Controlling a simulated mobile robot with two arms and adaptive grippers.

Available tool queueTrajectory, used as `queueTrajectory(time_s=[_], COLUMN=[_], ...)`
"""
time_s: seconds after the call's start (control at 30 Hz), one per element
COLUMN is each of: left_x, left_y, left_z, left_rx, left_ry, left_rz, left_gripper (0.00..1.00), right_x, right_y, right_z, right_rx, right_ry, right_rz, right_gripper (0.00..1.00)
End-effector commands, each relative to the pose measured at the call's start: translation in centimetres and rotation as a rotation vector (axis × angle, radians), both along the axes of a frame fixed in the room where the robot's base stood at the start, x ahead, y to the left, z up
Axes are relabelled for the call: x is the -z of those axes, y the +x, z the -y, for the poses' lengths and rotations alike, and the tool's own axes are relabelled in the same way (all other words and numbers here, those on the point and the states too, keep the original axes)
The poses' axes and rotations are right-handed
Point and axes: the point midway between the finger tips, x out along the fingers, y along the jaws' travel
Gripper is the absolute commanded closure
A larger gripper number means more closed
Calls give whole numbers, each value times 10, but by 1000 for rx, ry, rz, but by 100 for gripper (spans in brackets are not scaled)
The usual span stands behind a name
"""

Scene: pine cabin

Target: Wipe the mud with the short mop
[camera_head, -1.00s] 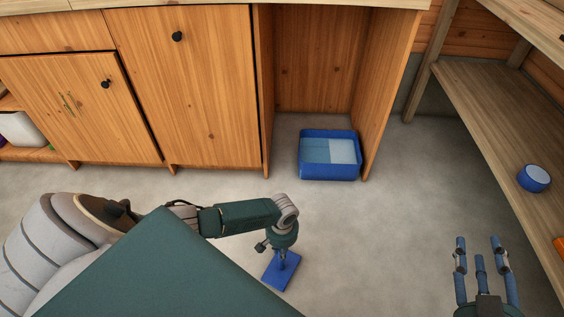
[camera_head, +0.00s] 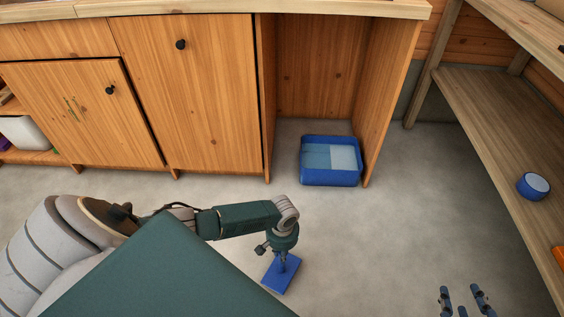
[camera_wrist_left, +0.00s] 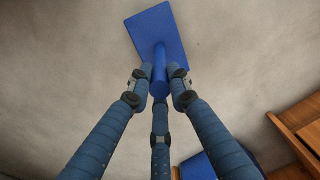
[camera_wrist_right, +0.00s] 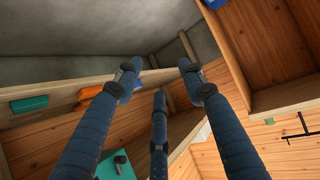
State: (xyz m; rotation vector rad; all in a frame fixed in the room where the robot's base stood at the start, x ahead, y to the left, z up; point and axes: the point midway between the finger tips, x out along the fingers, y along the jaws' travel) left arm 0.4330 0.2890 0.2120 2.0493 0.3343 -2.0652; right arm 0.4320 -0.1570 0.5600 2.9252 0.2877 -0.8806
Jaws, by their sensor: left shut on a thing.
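The short mop has a flat blue pad (camera_head: 280,274) and a short blue handle (camera_wrist_left: 160,68). My left gripper (camera_head: 283,250) is shut on the handle, with its fingers around it in the left wrist view (camera_wrist_left: 160,90). The pad is beyond the fingertips, low over the grey floor; I cannot tell if it touches. My right gripper (camera_head: 464,298) is open and empty at the bottom right, its fingers spread in the right wrist view (camera_wrist_right: 158,82). Thin greenish streaks (camera_head: 71,108) mark the left cabinet door; I cannot tell if they are mud. No mud shows clearly on the floor.
A blue tub (camera_head: 331,179) with pale and darker blue sections inside stands in the open cabinet bay. Wooden cabinets (camera_head: 190,95) line the back. A wooden shelf (camera_head: 490,115) on the right holds a round blue container (camera_head: 533,186). The floor between is clear.

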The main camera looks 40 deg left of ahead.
Motion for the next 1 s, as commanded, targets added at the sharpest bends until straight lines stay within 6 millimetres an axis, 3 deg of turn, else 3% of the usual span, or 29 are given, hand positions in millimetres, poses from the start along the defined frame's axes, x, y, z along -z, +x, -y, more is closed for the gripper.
queueTrajectory(time_s=[0.63, 1.0], left_x=[-10, -18], left_y=[-1, -2], left_z=[-2, -3], left_rx=[0, 1], left_ry=[0, 0], left_rz=[0, 0], left_gripper=[100, 100], right_x=[39, 51], right_y=[-45, -73], right_z=[16, 26], right_rx=[18, 27], right_ry=[-53, -80], right_rz=[-238, -363], right_gripper=[60, 60])
